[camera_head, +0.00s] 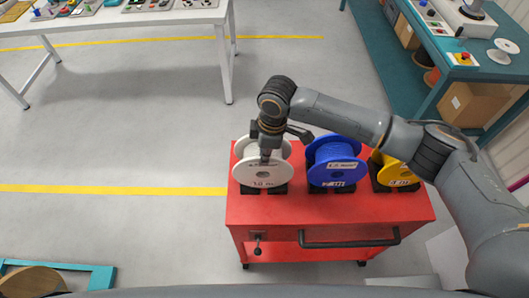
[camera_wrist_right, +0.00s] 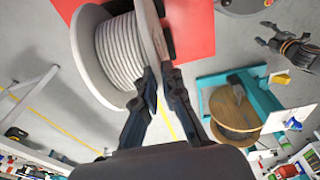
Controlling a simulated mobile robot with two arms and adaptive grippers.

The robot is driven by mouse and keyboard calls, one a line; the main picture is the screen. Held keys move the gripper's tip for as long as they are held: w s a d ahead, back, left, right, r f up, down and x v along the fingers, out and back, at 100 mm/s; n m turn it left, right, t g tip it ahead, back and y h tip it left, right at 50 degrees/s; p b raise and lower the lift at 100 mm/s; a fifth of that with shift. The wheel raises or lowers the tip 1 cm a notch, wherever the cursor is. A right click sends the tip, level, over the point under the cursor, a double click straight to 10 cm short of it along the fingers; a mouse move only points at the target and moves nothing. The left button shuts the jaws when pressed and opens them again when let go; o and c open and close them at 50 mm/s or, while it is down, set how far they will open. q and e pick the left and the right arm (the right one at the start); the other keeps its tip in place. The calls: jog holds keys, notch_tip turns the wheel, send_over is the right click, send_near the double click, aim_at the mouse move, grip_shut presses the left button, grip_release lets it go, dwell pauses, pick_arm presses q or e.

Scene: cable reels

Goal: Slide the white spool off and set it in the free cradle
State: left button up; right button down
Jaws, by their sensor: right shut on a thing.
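The white spool (camera_head: 262,172) stands upright at the left of the red cart, in or just over a black cradle (camera_head: 276,188); I cannot tell whether it bears its full weight there. My right gripper (camera_head: 268,152) reaches down from above, shut on the spool's flange. The right wrist view shows the white spool (camera_wrist_right: 122,50) with its pale winding, and the fingers of the right gripper (camera_wrist_right: 162,85) on either side of the flange's edge. My left gripper (camera_wrist_right: 272,38) seems to show at the right of that view, empty with fingers apart.
On the red cart (camera_head: 330,212), a blue spool (camera_head: 335,155) and a yellow spool (camera_head: 397,172) sit in cradles right of the white one. A wooden reel (camera_wrist_right: 235,108) is at a teal stand (camera_wrist_right: 210,82). A white table (camera_head: 130,18) and a teal bench (camera_head: 385,65) stand behind.

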jog(key=c, duration=1.4)
grip_release()
jog(key=r, duration=0.4)
jog(key=d+r, duration=0.1)
jog(key=r, duration=0.7)
jog(key=shift+s+d, duration=0.2)
jog(key=shift+d, duration=0.05)
jog(key=shift+a, duration=0.1)
